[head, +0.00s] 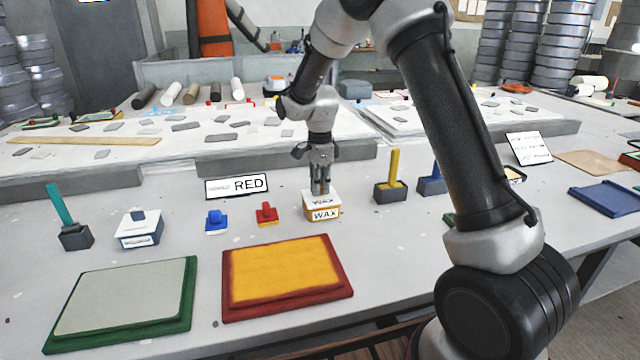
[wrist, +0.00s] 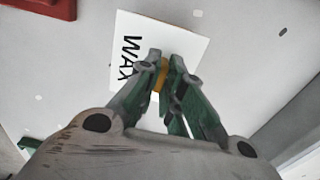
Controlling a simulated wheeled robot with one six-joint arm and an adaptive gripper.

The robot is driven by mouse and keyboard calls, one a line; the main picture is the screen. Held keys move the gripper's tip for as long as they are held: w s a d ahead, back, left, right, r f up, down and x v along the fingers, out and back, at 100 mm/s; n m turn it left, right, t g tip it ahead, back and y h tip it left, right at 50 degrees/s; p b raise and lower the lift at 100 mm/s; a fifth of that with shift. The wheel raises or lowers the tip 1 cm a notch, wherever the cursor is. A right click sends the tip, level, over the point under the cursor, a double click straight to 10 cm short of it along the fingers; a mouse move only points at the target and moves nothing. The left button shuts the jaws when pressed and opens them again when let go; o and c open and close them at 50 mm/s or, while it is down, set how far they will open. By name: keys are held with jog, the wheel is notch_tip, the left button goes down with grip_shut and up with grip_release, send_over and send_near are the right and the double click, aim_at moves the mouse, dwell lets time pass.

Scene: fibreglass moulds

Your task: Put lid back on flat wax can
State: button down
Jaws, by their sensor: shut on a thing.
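The flat wax can (head: 325,215) stands on the grey table right of the RED sign, with a white WAX label on its front and an ochre body. Its white lid (head: 312,199), also marked WAX, is at the can's top; I cannot tell whether it is fully seated or slightly above. My gripper (head: 320,190) points down over the lid. In the wrist view my gripper (wrist: 164,72) is shut on the lid's small yellow knob (wrist: 161,76). The white lid (wrist: 180,45) fills the space behind the fingers, and the can's body is hidden there.
A red block (head: 266,213) and blue block (head: 216,220) sit left of the can. A dark pot with a yellow handle (head: 390,190) stands to its right. A red-framed yellow mould (head: 285,275) and green-edged mould (head: 125,298) lie in front.

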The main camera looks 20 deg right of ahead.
dwell(0.4)
jog(key=c, duration=1.5)
grip_release()
jog(key=o, duration=0.5)
jog(key=shift+r, duration=2.95)
